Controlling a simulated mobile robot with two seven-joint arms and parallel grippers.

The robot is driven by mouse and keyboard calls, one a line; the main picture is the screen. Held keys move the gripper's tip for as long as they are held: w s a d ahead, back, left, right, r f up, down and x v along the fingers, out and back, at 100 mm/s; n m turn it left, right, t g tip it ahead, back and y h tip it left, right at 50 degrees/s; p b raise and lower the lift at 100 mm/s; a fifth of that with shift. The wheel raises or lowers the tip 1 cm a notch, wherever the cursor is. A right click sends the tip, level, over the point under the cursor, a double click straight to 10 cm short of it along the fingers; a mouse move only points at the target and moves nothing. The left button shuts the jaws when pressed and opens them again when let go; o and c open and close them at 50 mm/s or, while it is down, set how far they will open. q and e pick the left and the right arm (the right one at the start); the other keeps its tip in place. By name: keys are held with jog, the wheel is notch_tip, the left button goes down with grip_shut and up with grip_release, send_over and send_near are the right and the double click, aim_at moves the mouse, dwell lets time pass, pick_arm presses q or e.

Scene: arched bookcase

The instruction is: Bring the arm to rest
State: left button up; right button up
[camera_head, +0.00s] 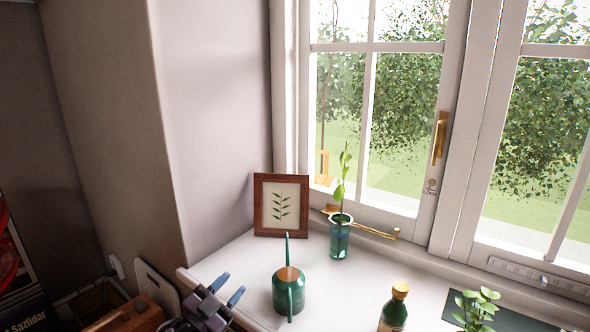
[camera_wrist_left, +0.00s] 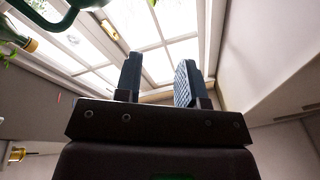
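My left gripper (camera_head: 228,289) is low in the head view, at the front left edge of the white windowsill (camera_head: 240,262). Its two blue-tipped fingers stand apart with nothing between them, as the left wrist view (camera_wrist_left: 157,80) also shows. A green watering can (camera_head: 289,297) with a brown top stands on the sill just right of the gripper, apart from it. Part of the can, in green, shows at the top left of the left wrist view (camera_wrist_left: 62,22). My right gripper is in neither view.
A framed leaf picture (camera_head: 281,205) leans in the sill's corner. A glass vase (camera_head: 340,238) with a sprig, a green bottle (camera_head: 393,312) and a small plant (camera_head: 476,308) stand to the right. A wooden box (camera_head: 130,314) and a white board (camera_head: 156,287) lie left of the gripper.

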pick_arm(q)
jog(key=s+a+f+n+g+y+p, duration=0.2)
jog(key=s+a+f+n+y, duration=0.1)
jog(key=s, duration=1)
jog(key=s+a+f+n+g+y+p, duration=0.2)
jog(key=s+a+f+n+y+p, duration=0.1)
jog(key=s, duration=1)
jog(key=s+a+f+n+g+y+p, duration=0.2)
jog(key=s+a, duration=0.5)
jog(key=s, duration=0.7)
notch_tip(320, 180, down, 4)
jog(key=n+y+p, duration=0.1)
jog(key=n+y, duration=0.1)
jog(key=y, duration=0.1)
jog(key=shift+r+n, duration=0.15)
jog(key=shift+n, duration=0.25)
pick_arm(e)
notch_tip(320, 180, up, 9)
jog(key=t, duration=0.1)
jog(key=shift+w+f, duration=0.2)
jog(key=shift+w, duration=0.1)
